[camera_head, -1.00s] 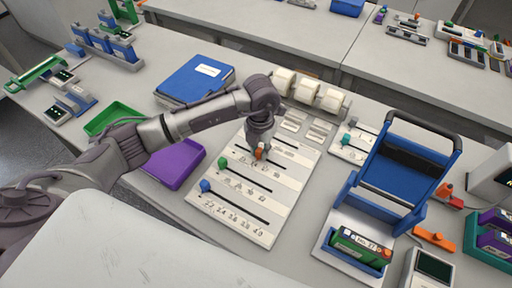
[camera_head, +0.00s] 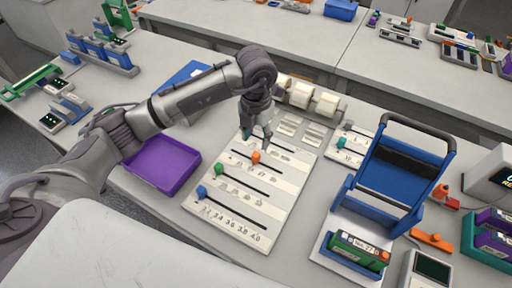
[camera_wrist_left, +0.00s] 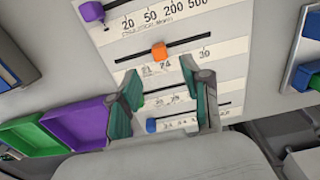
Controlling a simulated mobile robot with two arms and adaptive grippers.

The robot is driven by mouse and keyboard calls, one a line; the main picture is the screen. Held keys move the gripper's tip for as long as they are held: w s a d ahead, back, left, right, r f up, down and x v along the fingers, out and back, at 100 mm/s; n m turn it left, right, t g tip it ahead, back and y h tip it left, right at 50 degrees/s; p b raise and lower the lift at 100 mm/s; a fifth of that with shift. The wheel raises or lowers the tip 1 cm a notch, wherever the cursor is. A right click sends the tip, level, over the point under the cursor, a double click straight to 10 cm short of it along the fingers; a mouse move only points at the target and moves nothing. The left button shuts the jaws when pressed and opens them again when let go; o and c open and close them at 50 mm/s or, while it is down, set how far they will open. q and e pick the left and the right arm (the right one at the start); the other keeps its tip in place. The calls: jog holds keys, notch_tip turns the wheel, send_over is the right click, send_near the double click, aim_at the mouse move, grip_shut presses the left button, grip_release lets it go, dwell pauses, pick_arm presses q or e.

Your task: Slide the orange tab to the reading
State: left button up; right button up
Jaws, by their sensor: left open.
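The orange tab (camera_head: 256,157) stands in a dark slot of the white slider board (camera_head: 222,222). In the left wrist view the orange tab (camera_wrist_left: 158,51) is close to the printed 24, left of the 30. My left gripper (camera_head: 257,143) is open and empty, just above and behind the orange tab. In the left wrist view its two teal-padded fingers (camera_wrist_left: 161,75) stand wide apart, with the tab beyond and between their tips. My right gripper is out of view. A display (camera_head: 507,181) at the right edge is cut off, so its full reading is hidden.
A green tab (camera_head: 219,168) and a blue tab (camera_head: 202,192) sit in nearer slots; a purple tab (camera_wrist_left: 91,11) is in a farther one. A purple tray (camera_head: 163,167) lies left. A blue-framed stand (camera_head: 399,165) rises on the right, with a battery module (camera_head: 360,250) before it.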

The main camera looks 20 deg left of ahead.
pick_arm(q)
notch_tip(320, 180, up, 4)
dwell(0.7)
